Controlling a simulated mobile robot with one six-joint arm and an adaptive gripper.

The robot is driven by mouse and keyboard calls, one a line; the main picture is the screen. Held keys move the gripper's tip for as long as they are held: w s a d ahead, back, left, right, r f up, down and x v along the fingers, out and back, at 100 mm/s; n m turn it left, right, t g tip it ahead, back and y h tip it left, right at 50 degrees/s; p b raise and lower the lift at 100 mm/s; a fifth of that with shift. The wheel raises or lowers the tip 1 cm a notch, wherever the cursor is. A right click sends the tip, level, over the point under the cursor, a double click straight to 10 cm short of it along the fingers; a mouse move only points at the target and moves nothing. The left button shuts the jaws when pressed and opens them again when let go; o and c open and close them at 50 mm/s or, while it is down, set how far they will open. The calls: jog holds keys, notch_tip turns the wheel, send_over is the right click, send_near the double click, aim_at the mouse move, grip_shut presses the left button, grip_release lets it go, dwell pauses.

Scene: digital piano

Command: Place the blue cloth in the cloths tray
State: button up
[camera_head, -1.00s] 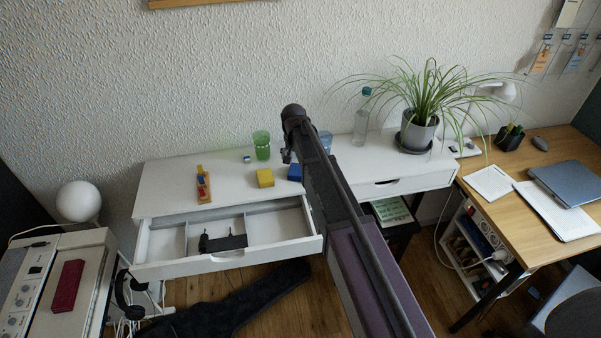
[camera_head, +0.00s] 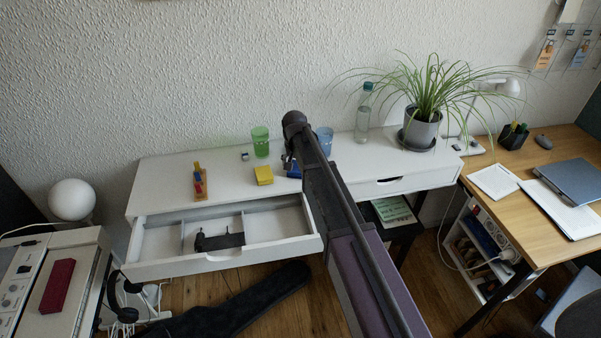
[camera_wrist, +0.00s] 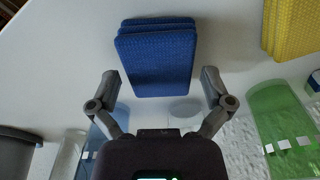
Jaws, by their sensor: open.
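The blue cloth (camera_head: 294,171) lies folded on the white desk top, partly hidden by my arm in the head view. In the wrist view the blue cloth (camera_wrist: 157,58) is a thick textured stack just beyond and between my fingertips. My gripper (camera_wrist: 160,78) is open and empty. In the head view my gripper (camera_head: 288,160) is small and dark, close to the cloth. No tray is clearly marked as the cloths tray; the open drawer (camera_head: 200,266) below the desk top has compartments, with a dark object in the middle one.
A yellow cloth (camera_head: 263,175) lies left of the blue one. A green glass (camera_head: 260,142) and a blue glass (camera_head: 325,140) stand behind. A bottle (camera_head: 363,112) and a potted plant (camera_head: 421,128) stand to the right.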

aim_at(296, 165)
jog(key=shift+f, duration=0.1)
dwell(0.6)
jog(key=c, duration=0.9)
jog(key=shift+o, duration=0.2)
notch_tip(296, 165, up, 4)
jog(key=p, duration=0.4)
jog(key=s+d, duration=0.9)
jog(key=s, duration=0.4)
jog(key=shift+d+r+p, duration=0.15)
jog(key=shift+r+p, duration=0.3)
